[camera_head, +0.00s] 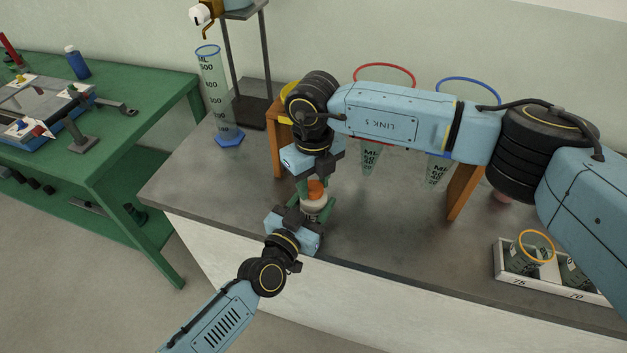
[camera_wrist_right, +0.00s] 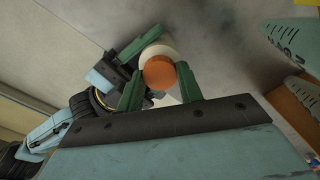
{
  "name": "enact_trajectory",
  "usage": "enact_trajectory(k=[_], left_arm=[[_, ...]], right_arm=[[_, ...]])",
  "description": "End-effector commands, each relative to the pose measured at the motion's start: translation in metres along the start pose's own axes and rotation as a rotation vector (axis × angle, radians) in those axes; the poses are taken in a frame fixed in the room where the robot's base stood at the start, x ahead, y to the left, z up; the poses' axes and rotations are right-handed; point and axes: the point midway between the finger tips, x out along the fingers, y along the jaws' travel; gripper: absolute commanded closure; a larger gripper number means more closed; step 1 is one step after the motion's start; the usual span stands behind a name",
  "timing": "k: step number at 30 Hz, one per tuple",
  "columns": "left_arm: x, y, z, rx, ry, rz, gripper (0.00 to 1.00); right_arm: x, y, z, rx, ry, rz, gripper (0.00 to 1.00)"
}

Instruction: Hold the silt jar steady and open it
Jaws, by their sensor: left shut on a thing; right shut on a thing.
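The silt jar (camera_head: 314,207) is upright near the front edge of the grey bench, with a pale upper part and an orange lid (camera_head: 317,187). My left gripper (camera_head: 312,213) reaches in from the front and is shut on the jar's body, its green fingers at the sides. My right gripper (camera_head: 317,192) points down from above and is shut on the orange lid. In the right wrist view the round orange lid (camera_wrist_right: 158,73) lies between the green fingertips, with the pale jar (camera_wrist_right: 160,50) behind it. I cannot tell whether the lid is loose. The jar's lower body is mostly hidden.
A wooden rack (camera_head: 463,191) with hanging cones stands behind my right arm. A measuring cylinder (camera_head: 215,95) with a blue base stands at the back left. A white tray (camera_head: 502,262) with beakers sits at the right. A green table (camera_head: 120,140) stands left. The bench's left front is clear.

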Motion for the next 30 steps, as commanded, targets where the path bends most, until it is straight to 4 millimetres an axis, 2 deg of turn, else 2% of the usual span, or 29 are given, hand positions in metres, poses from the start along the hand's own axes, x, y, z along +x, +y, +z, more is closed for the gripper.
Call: enact_trajectory(k=[30], left_arm=[[-0.0002,-0.0011,0.0003,0.0,0.0,-0.002,1.0]], right_arm=[[-0.0013,0.0001,-0.0001,-2.015,0.001,-0.001,0.91]])
